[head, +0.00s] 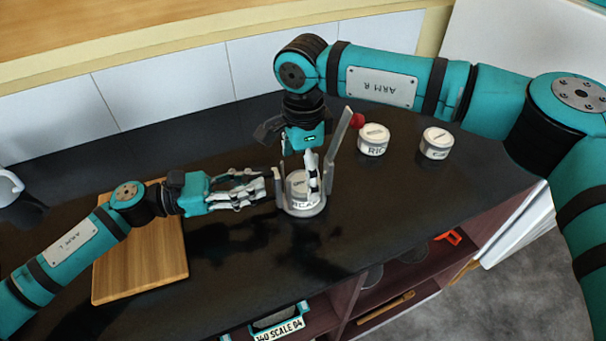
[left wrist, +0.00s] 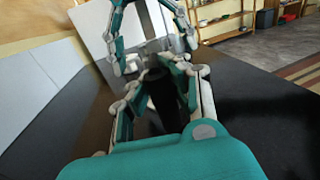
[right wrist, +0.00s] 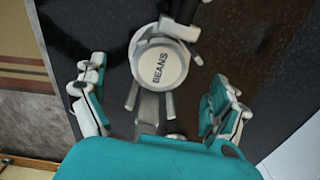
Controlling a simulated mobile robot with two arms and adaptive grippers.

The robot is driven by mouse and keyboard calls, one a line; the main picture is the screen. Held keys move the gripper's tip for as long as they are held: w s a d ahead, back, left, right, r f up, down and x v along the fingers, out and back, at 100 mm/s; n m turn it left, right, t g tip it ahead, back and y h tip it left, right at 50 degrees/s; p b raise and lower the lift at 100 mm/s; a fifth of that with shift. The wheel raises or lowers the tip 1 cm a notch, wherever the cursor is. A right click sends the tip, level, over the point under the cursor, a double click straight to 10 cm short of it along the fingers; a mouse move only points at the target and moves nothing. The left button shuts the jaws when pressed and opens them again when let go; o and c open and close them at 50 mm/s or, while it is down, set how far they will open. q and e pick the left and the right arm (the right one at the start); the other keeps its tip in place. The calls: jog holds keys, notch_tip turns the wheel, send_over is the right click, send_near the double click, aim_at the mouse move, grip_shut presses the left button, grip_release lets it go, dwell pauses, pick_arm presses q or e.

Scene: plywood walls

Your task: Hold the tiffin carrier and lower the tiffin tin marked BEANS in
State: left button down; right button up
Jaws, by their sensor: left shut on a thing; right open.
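The tiffin carrier (head: 304,211) stands on the dark counter, a round grey base with uprights and a tall tilted bar with a red knob (head: 357,120). The white tin marked BEANS (right wrist: 160,66) sits inside the carrier's ring, lid up; it also shows in the head view (head: 300,184), partly covered by a finger. How deep it sits is unclear. My left gripper (head: 268,184) is shut on the carrier's left side. My right gripper (right wrist: 158,100) is open above the carrier, its fingers spread wide and apart from the tin. In the left wrist view, the left fingers (left wrist: 165,75) partly hide the carrier.
Two other white tins, one marked RICE (head: 372,144) and one with a lettered label (head: 435,147), stand right of the carrier. A wooden board (head: 140,262) lies at left under my left arm. The counter's front edge is near, with shelves (head: 395,285) below. Counter between board and carrier is clear.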

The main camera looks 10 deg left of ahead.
jog(key=shift+r, duration=2.85)
pick_arm(q)
jog(key=c, duration=1.2)
grip_release()
jog(key=shift+s+a, duration=0.1)
jog(key=shift+a, duration=0.2)
jog(key=v, duration=1.1)
jog(key=shift+a, duration=0.2)
